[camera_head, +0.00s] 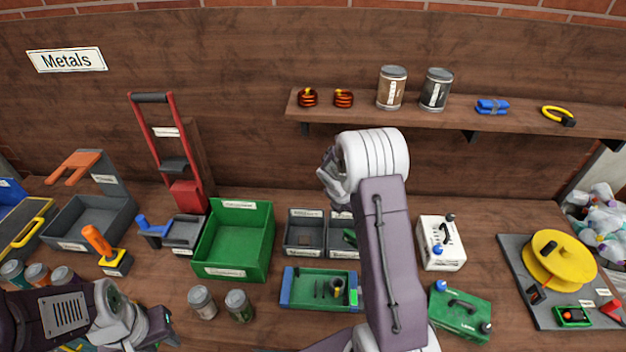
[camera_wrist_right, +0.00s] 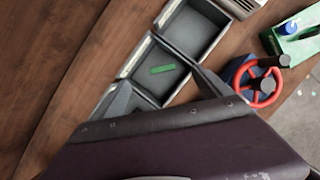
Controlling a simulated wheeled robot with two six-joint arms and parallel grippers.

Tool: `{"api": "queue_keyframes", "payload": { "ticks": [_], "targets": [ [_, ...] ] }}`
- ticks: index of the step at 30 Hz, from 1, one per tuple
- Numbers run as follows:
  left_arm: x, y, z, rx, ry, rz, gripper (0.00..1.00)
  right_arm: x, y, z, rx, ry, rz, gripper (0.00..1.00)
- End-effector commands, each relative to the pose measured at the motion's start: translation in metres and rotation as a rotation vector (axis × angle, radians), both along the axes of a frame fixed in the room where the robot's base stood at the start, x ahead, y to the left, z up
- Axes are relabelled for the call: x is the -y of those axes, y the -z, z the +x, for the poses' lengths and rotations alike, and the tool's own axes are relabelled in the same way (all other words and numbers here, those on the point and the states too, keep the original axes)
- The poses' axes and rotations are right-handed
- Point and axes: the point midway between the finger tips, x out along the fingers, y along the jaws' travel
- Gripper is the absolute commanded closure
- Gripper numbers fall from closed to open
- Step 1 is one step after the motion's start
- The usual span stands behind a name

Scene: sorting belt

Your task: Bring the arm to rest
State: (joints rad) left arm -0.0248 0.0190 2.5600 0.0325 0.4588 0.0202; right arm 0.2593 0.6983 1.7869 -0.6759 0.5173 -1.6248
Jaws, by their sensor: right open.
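My right arm rises through the middle of the head view, over the bench. Its gripper (camera_head: 332,182) is partly hidden there by the wrist. In the right wrist view the two fingers of the right gripper (camera_wrist_right: 160,78) are spread apart with nothing held between them. Beyond them is a small grey bin (camera_wrist_right: 139,78) with a green piece (camera_wrist_right: 162,69) lying in it. My left gripper (camera_head: 152,328) is low at the left of the head view, near the bench's front; its finger gap is not clear.
A green crate (camera_head: 265,262), a green-and-blue tray (camera_head: 290,288) and two jars (camera_head: 202,303) stand near the left gripper. A red handwheel (camera_wrist_right: 254,97) shows in the wrist view. A shelf (camera_head: 370,113) runs behind.

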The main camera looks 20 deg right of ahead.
Motion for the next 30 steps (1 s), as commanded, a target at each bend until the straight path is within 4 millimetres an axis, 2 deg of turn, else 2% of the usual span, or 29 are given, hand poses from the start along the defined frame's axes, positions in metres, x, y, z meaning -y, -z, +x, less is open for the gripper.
{"api": "queue_keyframes", "payload": {
  "ticks": [5, 7, 8, 9, 11, 12, 14, 15, 18, 21, 23, 25, 27, 30],
  "targets": [
    [0.000, 0.000, 0.000, 0.000, 0.000, 0.000, 0.66, -0.005, -0.003, 0.004, 0.008, -0.015, -0.002, 0.11],
    [0.000, 0.000, 0.000, 0.000, 0.000, 0.000, 0.66, -0.015, -0.023, 0.017, 0.051, -0.042, -0.013, 0.11],
    [0.000, 0.001, 0.000, 0.000, 0.000, 0.000, 0.66, -0.023, -0.037, 0.022, 0.076, -0.061, -0.017, 0.11],
    [0.000, 0.001, 0.000, 0.000, 0.000, 0.000, 0.66, -0.041, -0.055, 0.021, 0.103, -0.083, -0.011, 0.11],
    [0.000, 0.002, 0.000, 0.000, 0.000, 0.000, 0.66, -0.073, -0.074, 0.002, 0.136, -0.054, 0.042, 0.11],
    [0.000, 0.002, 0.000, 0.000, 0.000, 0.000, 0.66, -0.096, -0.081, -0.017, 0.169, 0.036, 0.105, 0.11],
    [0.000, 0.003, 0.000, 0.000, 0.000, 0.000, 0.66, -0.127, -0.085, -0.051, 0.218, 0.252, 0.218, 0.11],
    [0.000, 0.003, 0.000, 0.000, 0.000, 0.000, 0.66, -0.143, -0.084, -0.073, 0.241, 0.423, 0.290, 0.11],
    [0.000, 0.003, 0.000, 0.000, 0.000, 0.000, 0.66, -0.171, -0.075, -0.123, 0.268, 0.860, 0.421, 0.11],
    [0.000, 0.003, 0.000, 0.000, 0.000, 0.000, 0.66, -0.186, -0.063, -0.162, 0.270, 1.289, 0.481, 0.11],
    [0.000, 0.003, 0.000, 0.000, 0.000, 0.000, 0.66, -0.191, -0.055, -0.178, 0.266, 1.508, 0.485, 0.11],
    [0.000, 0.003, 0.000, 0.000, 0.000, 0.000, 0.66, -0.195, -0.051, -0.186, 0.277, 1.702, 0.487, 0.11],
    [0.000, 0.003, 0.000, 0.000, 0.000, 0.000, 0.66, -0.196, -0.051, -0.185, 0.296, 1.824, 0.493, 0.11],
    [0.000, 0.003, 0.000, 0.000, 0.000, 0.000, 0.66, -0.196, -0.051, -0.184, 0.313, 1.905, 0.492, 0.11]
  ]
}}
